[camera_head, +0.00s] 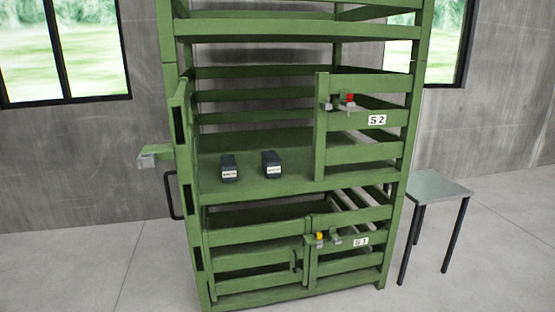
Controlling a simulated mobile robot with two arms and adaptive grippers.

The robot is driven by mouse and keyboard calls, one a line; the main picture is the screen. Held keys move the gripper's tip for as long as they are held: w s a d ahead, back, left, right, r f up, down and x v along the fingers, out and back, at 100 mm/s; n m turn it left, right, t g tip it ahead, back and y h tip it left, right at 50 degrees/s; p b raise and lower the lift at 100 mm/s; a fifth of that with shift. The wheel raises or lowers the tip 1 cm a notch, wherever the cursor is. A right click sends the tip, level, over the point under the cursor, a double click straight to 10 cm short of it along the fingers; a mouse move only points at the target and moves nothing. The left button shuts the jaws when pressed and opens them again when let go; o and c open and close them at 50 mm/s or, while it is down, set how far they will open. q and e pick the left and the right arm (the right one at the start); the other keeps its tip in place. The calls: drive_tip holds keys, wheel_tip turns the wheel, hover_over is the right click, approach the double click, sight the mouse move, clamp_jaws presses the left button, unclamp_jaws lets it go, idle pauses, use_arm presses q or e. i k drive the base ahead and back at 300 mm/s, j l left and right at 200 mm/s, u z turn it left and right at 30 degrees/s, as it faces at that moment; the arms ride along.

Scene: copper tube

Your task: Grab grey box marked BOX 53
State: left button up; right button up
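Two small dark grey boxes stand apart on the middle shelf (245,190) of a green slatted rack. One is the left box (228,165) and the other is the right box (271,161). Each has a white label on its front, but the lettering is too small to read, so I cannot tell which is BOX 53. Neither of my grippers is in view.
The shelf's left bay is open at the front. A swung-out door frame (185,150) borders it at left, and a slatted panel marked S2 (377,120) at right. The gated bay marked S1 (361,242) is below. A stool (436,187) stands at right.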

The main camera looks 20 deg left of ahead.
sight(228, 161)
drive_tip(key=k+j+u, duration=0.2)
drive_tip(key=j, duration=0.3)
drive_tip(key=j+u, duration=0.25)
drive_tip(key=j, duration=0.25)
drive_tip(key=k+j+u, duration=0.2)
drive_tip(key=j, duration=0.3)
drive_tip(key=i+l, duration=0.2)
drive_tip(key=i, duration=0.2)
drive_tip(key=i+l, duration=0.2)
drive_tip(key=i, duration=0.2)
drive_tip(key=i+l, duration=0.2)
drive_tip(key=i, duration=0.2)
drive_tip(key=i+l, duration=0.2)
drive_tip(key=i, duration=0.2)
